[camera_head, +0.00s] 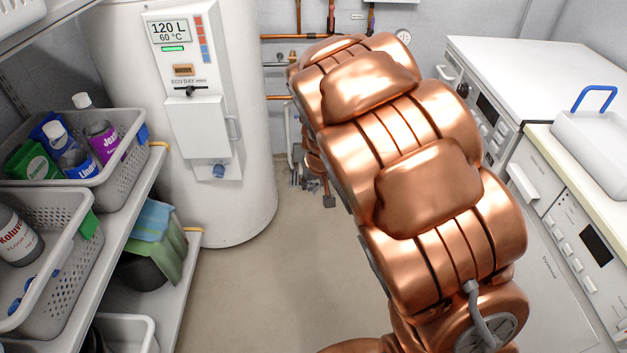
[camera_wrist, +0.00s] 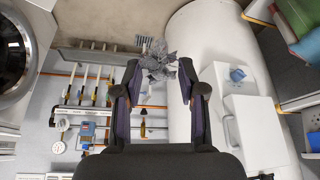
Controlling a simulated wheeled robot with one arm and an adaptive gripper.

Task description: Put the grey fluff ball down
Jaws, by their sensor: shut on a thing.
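The grey fluff ball (camera_wrist: 157,60) shows in the wrist view as a ragged, crumpled tuft between the fingertips of my gripper (camera_wrist: 158,72). The two dark fingers stand on either side of it, and my gripper is shut on it. It is held off the floor, at a height I cannot tell. In the head view my copper-coloured arm covers the middle of the picture, and I cannot clearly make out the gripper or the fluff ball there.
A white water heater (camera_head: 114,130) stands at the left back; pipes run along the back wall. Shelves at left hold grey baskets (camera_head: 90,190) of bottles. White appliances (camera_head: 590,235) line the right, with a blue-handled white box (camera_head: 592,140) on top. The floor (camera_head: 270,290) is clear in front.

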